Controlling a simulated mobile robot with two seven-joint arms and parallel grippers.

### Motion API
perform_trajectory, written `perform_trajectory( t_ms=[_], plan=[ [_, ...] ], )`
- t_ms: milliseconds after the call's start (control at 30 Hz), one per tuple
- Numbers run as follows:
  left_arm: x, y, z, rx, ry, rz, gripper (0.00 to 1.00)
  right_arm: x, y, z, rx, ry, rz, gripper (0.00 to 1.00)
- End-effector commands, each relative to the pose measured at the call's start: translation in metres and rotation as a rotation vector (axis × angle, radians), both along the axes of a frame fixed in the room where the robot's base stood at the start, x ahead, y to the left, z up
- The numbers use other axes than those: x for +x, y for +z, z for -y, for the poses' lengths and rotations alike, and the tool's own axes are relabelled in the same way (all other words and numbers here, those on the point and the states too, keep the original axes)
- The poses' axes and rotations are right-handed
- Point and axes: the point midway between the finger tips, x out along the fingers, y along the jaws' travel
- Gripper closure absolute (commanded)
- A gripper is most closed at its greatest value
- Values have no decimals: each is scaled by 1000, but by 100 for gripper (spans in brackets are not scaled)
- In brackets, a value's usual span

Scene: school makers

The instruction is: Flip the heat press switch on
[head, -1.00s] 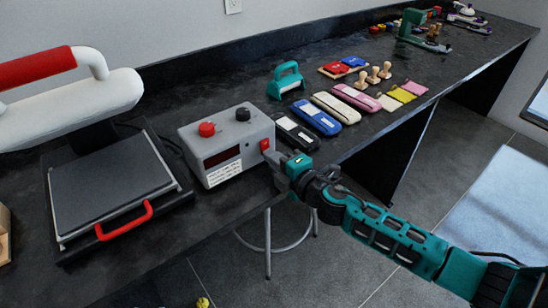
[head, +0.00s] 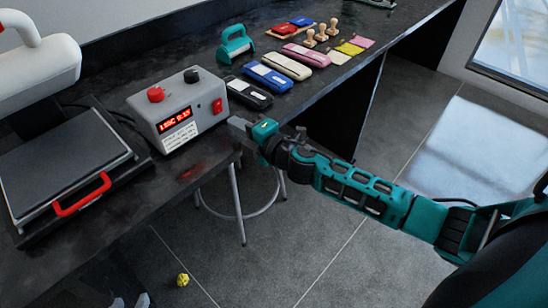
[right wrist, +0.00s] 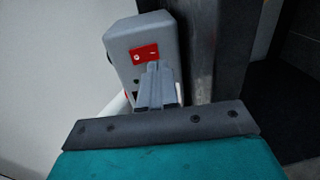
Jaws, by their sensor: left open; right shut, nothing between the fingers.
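The grey control box (head: 178,112) of the heat press stands on the black bench, with a lit red display (head: 175,121) and a red rocker switch (head: 217,105) on its right side. My right gripper (head: 235,124) is shut and empty, a little below and right of the switch, apart from it in the head view. In the right wrist view the shut fingers (right wrist: 158,84) point at the red switch (right wrist: 145,53) and overlap its lower edge.
The heat press plate (head: 62,165) with a red handle (head: 82,194) lies left of the box. Several coloured cases (head: 268,78) and stamps lie to the right. A stool (head: 237,205) stands below the bench edge. A small yellow object (head: 183,280) is on the floor.

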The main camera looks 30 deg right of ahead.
Motion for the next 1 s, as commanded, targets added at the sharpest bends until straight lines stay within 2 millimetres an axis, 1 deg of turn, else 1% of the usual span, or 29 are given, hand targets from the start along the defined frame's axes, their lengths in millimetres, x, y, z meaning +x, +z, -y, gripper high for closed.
perform_trajectory(
  t_ms=[33,100,300,500,700,1000],
  plan=[
    [-1,-2,0,-1,-1,-4,57,-10,-3,4,0,0,-3,100],
    [-3,-3,1,-1,-2,-8,57,-23,-5,9,0,0,-3,100],
    [2,-1,2,-5,-4,6,57,-56,-10,21,1,-1,-3,100],
    [2,-4,5,-9,-8,4,57,-80,-12,29,1,-1,-3,100],
    [2,-4,7,-13,-12,3,57,-92,-12,34,1,-1,0,100],
    [3,-2,8,-14,-13,6,57,-93,-12,35,0,-1,1,100]
  ],
)
